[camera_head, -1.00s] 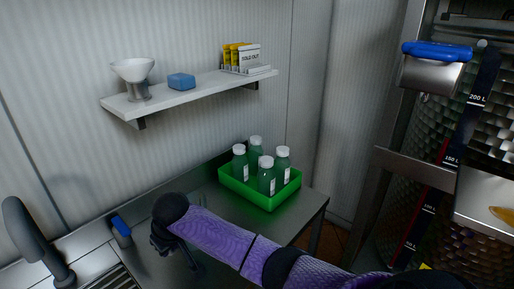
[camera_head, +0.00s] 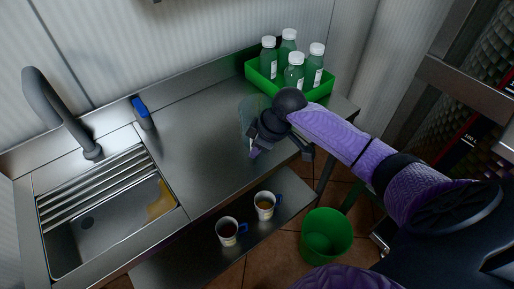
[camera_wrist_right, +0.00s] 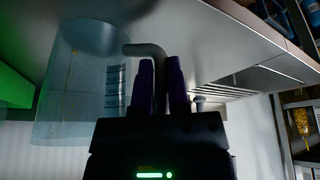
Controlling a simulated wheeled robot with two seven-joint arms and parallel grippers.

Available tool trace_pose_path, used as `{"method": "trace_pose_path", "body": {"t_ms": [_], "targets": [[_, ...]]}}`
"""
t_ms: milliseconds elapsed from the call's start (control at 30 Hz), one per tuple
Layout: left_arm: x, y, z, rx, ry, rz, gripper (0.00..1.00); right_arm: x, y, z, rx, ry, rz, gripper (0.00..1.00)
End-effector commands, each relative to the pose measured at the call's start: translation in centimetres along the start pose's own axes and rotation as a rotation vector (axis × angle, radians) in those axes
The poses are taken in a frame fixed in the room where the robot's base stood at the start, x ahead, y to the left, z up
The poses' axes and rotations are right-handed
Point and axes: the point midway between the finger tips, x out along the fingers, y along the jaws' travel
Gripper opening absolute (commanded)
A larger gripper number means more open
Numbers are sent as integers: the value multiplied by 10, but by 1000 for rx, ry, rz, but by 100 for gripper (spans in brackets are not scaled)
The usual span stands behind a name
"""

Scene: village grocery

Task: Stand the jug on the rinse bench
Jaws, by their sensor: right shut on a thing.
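The clear jug (camera_head: 251,112) shows faintly in the head view, over the steel rinse bench (camera_head: 195,125) and just in front of the green crate. In the right wrist view the jug (camera_wrist_right: 80,100) has dark markings on its side and a grey bent handle. My right gripper (camera_head: 258,150) is shut on that handle, and its purple fingers (camera_wrist_right: 162,85) lie either side of it. The jug looks roughly upright; I cannot tell whether its base touches the bench. My left gripper is not in view.
A green crate (camera_head: 258,82) of several bottles stands at the bench's back right. A blue-topped item (camera_head: 143,113), tap (camera_head: 60,115) and sink (camera_head: 105,215) are at left. Two mugs (camera_head: 228,230) stand on the lower shelf; a green bin (camera_head: 326,236) is on the floor. The middle bench is clear.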

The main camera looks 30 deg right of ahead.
Motion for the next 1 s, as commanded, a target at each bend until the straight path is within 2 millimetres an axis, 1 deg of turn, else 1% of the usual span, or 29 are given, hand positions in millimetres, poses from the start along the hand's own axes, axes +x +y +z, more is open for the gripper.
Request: {"method": "trace_pose_path", "body": {"t_ms": [200,233,267,300,400,633,700,767,867,900,1000], "targets": [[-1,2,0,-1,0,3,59,0,0,0,1,-1,0,0],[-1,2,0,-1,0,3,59,0,0,0,1,-1,-1,22],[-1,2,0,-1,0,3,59,0,0,0,1,-1,0,28],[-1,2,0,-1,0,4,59,0,0,0,1,-1,0,36],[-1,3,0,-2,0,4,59,0,0,0,1,-1,0,55],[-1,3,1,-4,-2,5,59,0,0,0,1,-1,0,55],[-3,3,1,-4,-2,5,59,-4,0,-1,1,-1,1,55],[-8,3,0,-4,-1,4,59,-15,1,-2,1,-1,2,55],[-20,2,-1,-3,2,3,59,-44,1,-2,-1,-1,3,55],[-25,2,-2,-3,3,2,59,-56,1,-3,0,-1,4,55],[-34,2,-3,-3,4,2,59,-84,1,-2,0,-1,3,55]]}}
